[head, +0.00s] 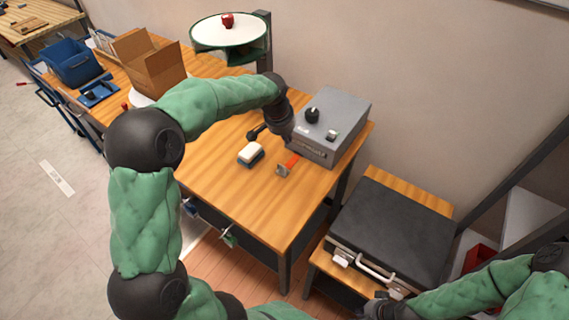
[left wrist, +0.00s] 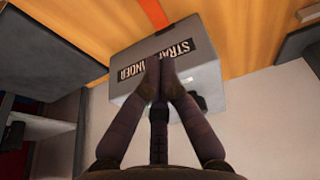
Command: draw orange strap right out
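The orange strap (head: 293,160) sticks out from the lower front of a grey box (head: 337,118), over the wooden bench. In the left wrist view the strap (left wrist: 154,12) runs up from the box's labelled face (left wrist: 130,72). My left gripper (left wrist: 160,58) has its fingertips together with nothing visible between them. It is in front of the label, apart from the strap in the picture. In the head view my wrist partly hides the box's left side. My right gripper (head: 380,308) is at the bottom right; its fingers are unclear.
A white-topped block (head: 250,153) lies on the bench (head: 262,205) left of the strap. The bench front is clear. A black-lidded case (head: 395,228) with a handle stands on a lower table at the right. A cardboard box (head: 148,68) stands at the back left.

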